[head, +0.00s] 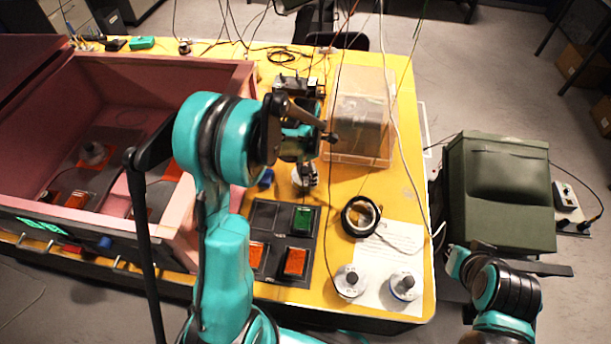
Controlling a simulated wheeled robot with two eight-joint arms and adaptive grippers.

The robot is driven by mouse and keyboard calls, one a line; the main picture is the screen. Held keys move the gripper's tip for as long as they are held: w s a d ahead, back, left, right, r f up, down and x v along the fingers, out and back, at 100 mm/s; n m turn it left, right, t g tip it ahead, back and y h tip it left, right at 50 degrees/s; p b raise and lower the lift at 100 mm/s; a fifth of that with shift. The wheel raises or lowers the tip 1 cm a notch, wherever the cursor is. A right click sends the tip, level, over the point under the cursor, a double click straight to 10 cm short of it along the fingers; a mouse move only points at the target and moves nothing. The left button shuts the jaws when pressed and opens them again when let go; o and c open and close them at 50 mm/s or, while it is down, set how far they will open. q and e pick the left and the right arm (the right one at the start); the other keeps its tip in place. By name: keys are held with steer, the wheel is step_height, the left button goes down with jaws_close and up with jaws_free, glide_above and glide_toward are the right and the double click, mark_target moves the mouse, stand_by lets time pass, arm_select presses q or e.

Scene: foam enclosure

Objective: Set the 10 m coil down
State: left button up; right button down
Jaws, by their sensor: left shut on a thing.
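My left gripper (308,122) is above the yellow table (392,185), between the pink enclosure and the clear box. It is shut, and its wrist and fingers hide most of what it holds, so I cannot make out the 10 m coil there. A small silvery and dark piece (305,176) shows just below it; I cannot tell whether it is held or standing. A black ring-shaped coil (361,216) lies on the table at the edge of a white sheet (378,262). My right gripper (518,262) is at the lower right, beside the table; its finger opening is unclear.
A pink foam enclosure (208,68) fills the left. A clear box (360,118) stands at the back right. A dark panel with coloured squares (281,247) lies in front. Two knobbed discs (350,282) (404,286) are near the front edge. A green case (500,185) stands right. Thin cables hang down.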

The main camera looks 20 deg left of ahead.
arm_select(q)
step_height(320, 180, down, 2)
steer(key=shift+w+f, duration=0.1)
steer(key=shift+f+b, duration=0.15)
steer(key=shift+b, duration=0.2)
steer(key=o, duration=1.3)
